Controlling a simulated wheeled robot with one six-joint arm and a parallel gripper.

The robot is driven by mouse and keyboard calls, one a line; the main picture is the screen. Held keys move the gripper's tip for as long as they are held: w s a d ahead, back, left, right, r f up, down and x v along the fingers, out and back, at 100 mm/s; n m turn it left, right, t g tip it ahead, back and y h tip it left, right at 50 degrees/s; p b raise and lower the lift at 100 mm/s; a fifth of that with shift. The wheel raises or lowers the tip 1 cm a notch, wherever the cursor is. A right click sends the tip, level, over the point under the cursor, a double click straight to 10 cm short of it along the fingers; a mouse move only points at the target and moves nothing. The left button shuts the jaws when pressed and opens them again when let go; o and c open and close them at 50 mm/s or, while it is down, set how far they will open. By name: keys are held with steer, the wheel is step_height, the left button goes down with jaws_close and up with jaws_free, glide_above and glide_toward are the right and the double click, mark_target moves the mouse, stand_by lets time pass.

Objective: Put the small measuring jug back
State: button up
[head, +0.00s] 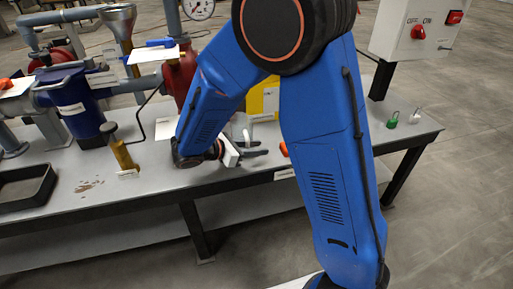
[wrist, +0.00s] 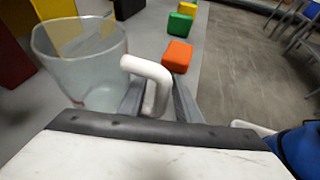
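The small measuring jug is a clear, see-through cup (wrist: 85,65) with a white handle (wrist: 150,72), large at the left of the wrist view. My gripper (wrist: 158,98) has its dark fingers on either side of the handle, with the handle between them. The fingers look apart, with narrow gaps beside the handle. In the head view my gripper (head: 252,149) is low over the bench, and the pale handle (head: 246,137) shows by its fingers. My arm and wrist hide most of the jug there.
The grey bench (head: 160,185) carries a blue vessel (head: 75,103), a brass-coloured post (head: 121,150) and a black tray (head: 27,187). Orange (wrist: 177,55), green (wrist: 179,24) and yellow (wrist: 187,7) blocks line the bench edge beyond the handle. A switch box (head: 410,28) stands at the right.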

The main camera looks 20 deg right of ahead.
steer(key=shift+r, duration=0.15)
steer(key=v, duration=1.2)
steer(key=shift+a, duration=0.1)
